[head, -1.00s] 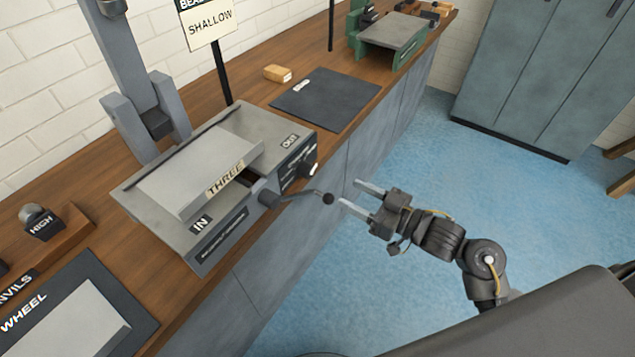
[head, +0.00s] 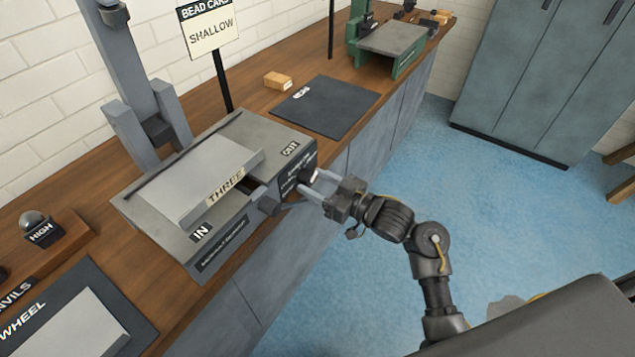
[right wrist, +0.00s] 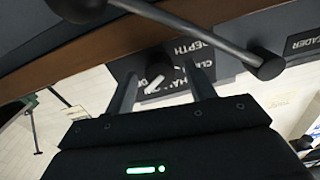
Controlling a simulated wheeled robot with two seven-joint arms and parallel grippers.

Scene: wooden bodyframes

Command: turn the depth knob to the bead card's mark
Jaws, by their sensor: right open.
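The depth knob (head: 307,175) is a small dark knob with a white pointer on the dark panel at the right of the grey machine's front. It also shows in the right wrist view (right wrist: 158,70), with the word DEPTH beside it. My right gripper (head: 311,186) is open with its fingers at the knob. In the right wrist view the knob lies between and just beyond the two fingers (right wrist: 163,85); I cannot tell whether they touch it. The bead card (head: 210,32) reads SHALLOW and stands on a black post. My left gripper is not in view.
A crank lever with a round end (right wrist: 270,68) crosses close to my fingers in the right wrist view. The grey machine (head: 262,130) carries a THREE plate. A dark mat (head: 330,108) and a small wooden block (head: 278,81) lie beyond it.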

